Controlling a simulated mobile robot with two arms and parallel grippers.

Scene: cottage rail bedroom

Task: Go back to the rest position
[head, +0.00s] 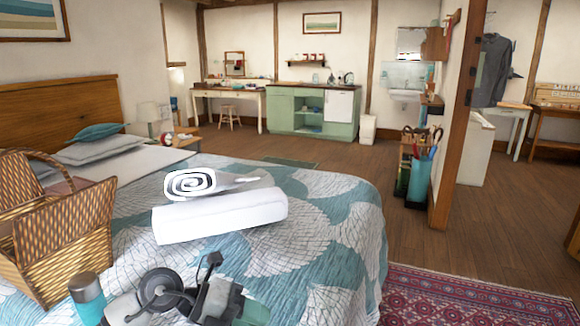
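A cluster of grey, white and black parts (160,288) shows at the bottom edge, over the near part of the bed. No right arm shows.
The bed (345,215) fills the near left. On it are a wicker basket (75,235), a teal bottle (87,298) and rolled white towels (220,215). A wooden post (460,120) and teal bin (419,180) stand right. Floor (480,225) is clear beyond the red rug (470,300).

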